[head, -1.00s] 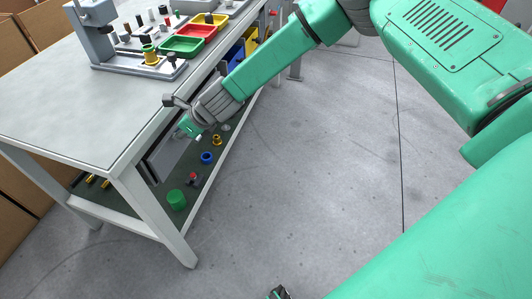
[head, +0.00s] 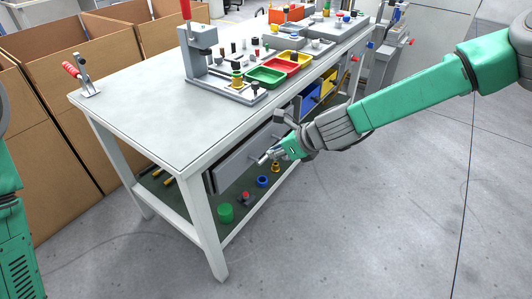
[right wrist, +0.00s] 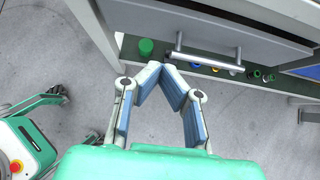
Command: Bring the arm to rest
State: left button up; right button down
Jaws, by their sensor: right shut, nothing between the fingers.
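My right arm comes in from the right in the head view. Its right gripper (head: 266,157) is in front of the bench's grey drawer (head: 236,170). In the right wrist view the two fingers of the right gripper (right wrist: 162,72) meet at their tips, shut with nothing between them. The drawer's bar handle (right wrist: 208,59) shows just beyond the fingertips, with nothing held. My left gripper is not in view; only a green part of my body shows at the left edge of the head view.
A grey fixture (head: 205,65), a green tray (head: 266,76) and a red tray (head: 288,62) stand farther back. The lower shelf holds a green cylinder (head: 225,212) and small parts. Cardboard boxes (head: 40,130) stand behind. The floor at right is clear.

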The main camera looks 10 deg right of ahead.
jog(key=s+d+f+n+g+h, duration=0.1)
jog(key=s+f+n+g, duration=0.1)
jog(key=s+f+n, duration=0.6)
jog(key=s+f+n+g+h, duration=0.15)
jog(key=s+f+n, duration=0.3)
jog(key=s, duration=0.65)
jog(key=s+d+f+n+g+h, duration=0.1)
jog(key=s+d+n, duration=0.5)
jog(key=s+n, duration=0.2)
jog(key=s+d+f+n+g+h, duration=0.1)
jog(key=s+d+f+n+h, duration=0.1)
jog(key=s+d+n, duration=0.4)
jog(key=s+n, duration=0.2)
jog(key=s, duration=0.2)
jog(key=shift+g, duration=0.35)
